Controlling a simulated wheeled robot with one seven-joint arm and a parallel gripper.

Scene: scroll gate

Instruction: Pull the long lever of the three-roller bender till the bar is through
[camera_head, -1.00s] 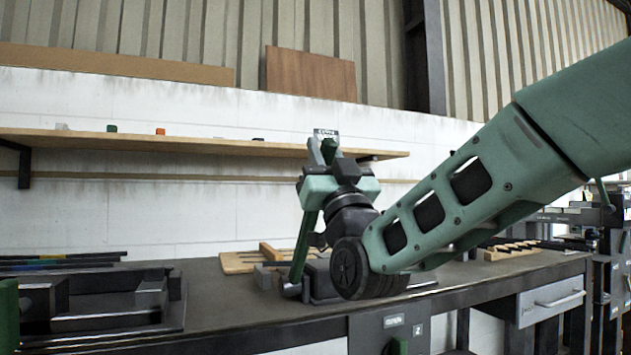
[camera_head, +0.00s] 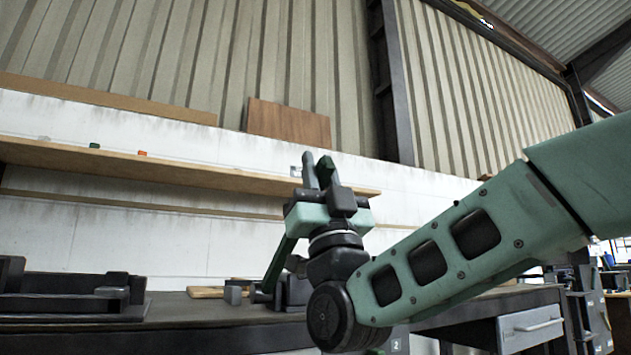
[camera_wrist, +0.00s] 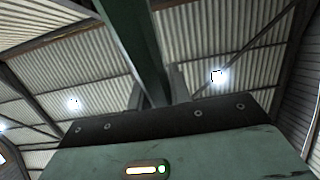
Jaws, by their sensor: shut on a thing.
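The long green lever (camera_head: 279,262) rises at a slant from the bench, leaning up and to the right toward my gripper. My gripper (camera_head: 322,172) is high above the bench, shut on the lever near its upper end. In the wrist view the green lever (camera_wrist: 135,40) runs up between the two fingers of my gripper (camera_wrist: 158,88). The dark bender base (camera_head: 290,292) sits on the bench, partly hidden behind my arm. The rollers and the bar cannot be made out.
A wooden shelf (camera_head: 130,166) runs along the white wall behind the gripper. A dark fixture (camera_head: 75,297) stands on the bench at left. A small grey block (camera_head: 233,295) lies left of the bender. A drawer unit (camera_head: 528,328) is at right.

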